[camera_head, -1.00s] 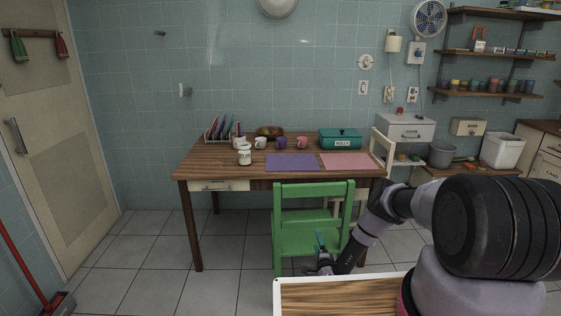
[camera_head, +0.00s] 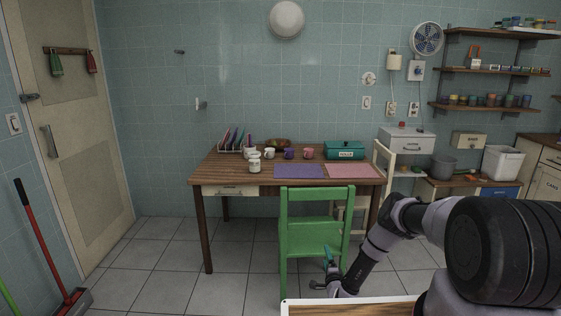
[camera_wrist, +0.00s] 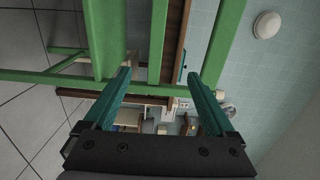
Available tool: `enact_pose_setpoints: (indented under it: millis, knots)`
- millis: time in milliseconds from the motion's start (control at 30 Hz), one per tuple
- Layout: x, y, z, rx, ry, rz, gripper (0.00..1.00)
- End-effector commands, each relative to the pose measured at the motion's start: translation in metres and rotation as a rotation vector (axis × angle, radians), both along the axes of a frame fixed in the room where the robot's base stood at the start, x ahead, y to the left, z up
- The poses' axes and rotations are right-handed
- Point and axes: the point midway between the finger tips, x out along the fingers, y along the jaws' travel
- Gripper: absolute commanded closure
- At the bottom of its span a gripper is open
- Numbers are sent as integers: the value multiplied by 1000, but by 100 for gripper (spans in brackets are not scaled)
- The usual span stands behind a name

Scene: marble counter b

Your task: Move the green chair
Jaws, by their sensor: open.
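The green chair (camera_head: 313,206) stands upright on the tiled floor in front of the wooden table, its back rest towards me. In the wrist view its green bars (camera_wrist: 155,42) cross the upper part of the picture, turned sideways. My gripper (camera_head: 328,261) is low beside the right part of the chair, near seat height. In the wrist view my gripper (camera_wrist: 160,82) shows two teal fingers spread wide, with nothing held between them. The fingertips are close to the chair's bars; I cannot tell whether they touch.
A cream chair (camera_head: 383,160) is at the table's right. A wooden-topped surface (camera_head: 350,309) is at the bottom front. The floor at left is clear up to the broom (camera_head: 48,240).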

Motion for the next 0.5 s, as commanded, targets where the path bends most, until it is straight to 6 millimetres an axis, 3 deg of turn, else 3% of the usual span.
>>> enact_pose_setpoints:
  millis: [233, 500]
  knots:
    - [26, -3, 25, -29, 21, 14, 10]
    - [74, -7, 79, -93, 59, 43, 10]
